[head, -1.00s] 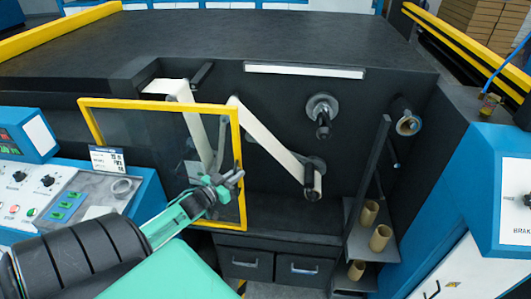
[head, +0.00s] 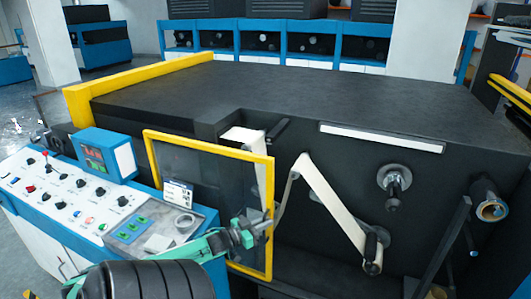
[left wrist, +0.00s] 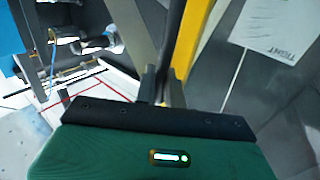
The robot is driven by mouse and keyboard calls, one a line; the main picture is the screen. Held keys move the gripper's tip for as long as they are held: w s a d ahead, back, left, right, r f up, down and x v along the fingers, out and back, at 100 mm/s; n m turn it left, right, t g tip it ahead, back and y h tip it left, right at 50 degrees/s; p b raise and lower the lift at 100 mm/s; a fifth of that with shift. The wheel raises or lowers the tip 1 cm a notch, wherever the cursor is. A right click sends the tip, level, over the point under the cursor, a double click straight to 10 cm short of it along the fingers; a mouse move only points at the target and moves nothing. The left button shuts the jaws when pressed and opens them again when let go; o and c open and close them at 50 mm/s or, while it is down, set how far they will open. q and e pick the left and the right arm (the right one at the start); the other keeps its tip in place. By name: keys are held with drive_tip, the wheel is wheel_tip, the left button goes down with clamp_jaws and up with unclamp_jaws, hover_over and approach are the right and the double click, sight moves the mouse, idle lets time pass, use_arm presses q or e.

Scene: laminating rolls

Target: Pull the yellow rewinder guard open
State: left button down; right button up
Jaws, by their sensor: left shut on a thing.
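The rewinder guard (head: 209,146) is a clear panel in a yellow frame on the front of the black machine in the head view. It stands upright, with its left edge behind the blue control desk. My left gripper (head: 264,226) is at the frame's right upright and shut on the guard there; the exact grip spot is hard to make out. In the left wrist view a yellow frame bar (left wrist: 193,42) runs beside a dark bar at my left gripper's fingers (left wrist: 165,88). My right gripper is in neither view.
The control desk (head: 70,195) with knobs and buttons stands left, close to my left arm. A white web (head: 325,200) runs over rollers right of the guard. An empty spindle (head: 394,180) and a core (head: 490,208) sit farther right.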

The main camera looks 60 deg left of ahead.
use_arm(q)
drive_tip(key=c, duration=1.8)
unclamp_jaws()
drive_tip(key=shift+f, duration=0.1)
drive_tip(key=shift+c, duration=0.2)
drive_tip(key=s+b, duration=0.3)
drive_tip(key=s, duration=1.1)
drive_tip(key=shift+w+d, duration=0.1)
